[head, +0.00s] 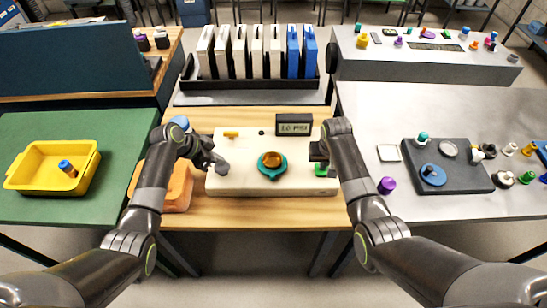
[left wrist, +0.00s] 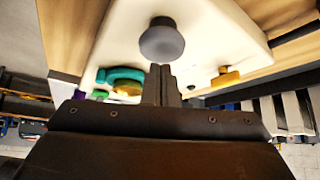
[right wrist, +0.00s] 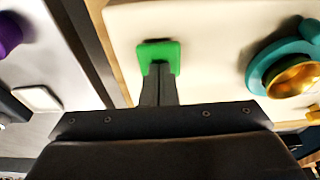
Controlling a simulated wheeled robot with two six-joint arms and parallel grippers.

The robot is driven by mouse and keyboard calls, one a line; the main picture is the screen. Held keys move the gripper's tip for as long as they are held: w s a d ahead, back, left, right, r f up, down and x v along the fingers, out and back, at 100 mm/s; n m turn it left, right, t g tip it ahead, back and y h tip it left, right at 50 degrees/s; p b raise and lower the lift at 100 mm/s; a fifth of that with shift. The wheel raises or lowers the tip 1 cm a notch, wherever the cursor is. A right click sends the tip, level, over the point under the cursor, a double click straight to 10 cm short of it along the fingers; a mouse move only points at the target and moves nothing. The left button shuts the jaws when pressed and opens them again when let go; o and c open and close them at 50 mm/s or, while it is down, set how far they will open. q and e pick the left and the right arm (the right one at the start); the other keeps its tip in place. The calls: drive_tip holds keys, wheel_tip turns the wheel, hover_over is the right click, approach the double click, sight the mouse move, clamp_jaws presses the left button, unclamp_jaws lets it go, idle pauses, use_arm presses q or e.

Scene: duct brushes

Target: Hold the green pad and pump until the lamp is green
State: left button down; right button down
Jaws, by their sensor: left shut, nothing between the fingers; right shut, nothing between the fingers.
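A cream panel (head: 240,183) lies on the wooden table. The green pad (head: 321,172) is at its right end. My right gripper (head: 319,153) is shut and empty, with its tips over the pad; in the right wrist view the tips overlap the green pad (right wrist: 158,47) and appear to touch it. A grey round knob (head: 222,169) is at the panel's left; it also shows in the left wrist view (left wrist: 162,42). My left gripper (head: 212,160) is shut and empty beside the knob; contact is unclear. An amber dome (head: 272,160) sits in a teal ring. I see no clearly green lamp.
A display (head: 295,124) reading "Lo PSI" stands behind the panel. A yellow piece (head: 231,134) lies on the panel's back left. An orange container (head: 178,188) is left of the panel. A purple knob (head: 387,185) and dark tray (head: 455,185) are on the right table.

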idle(0.4)
use_arm(q)
drive_tip(key=shift+f, duration=1.1)
drive_tip(key=shift+r, duration=1.1)
wheel_tip(320, 180, up, 7)
idle(0.4)
use_arm(e)
wheel_tip(320, 180, up, 7)
idle(0.6)
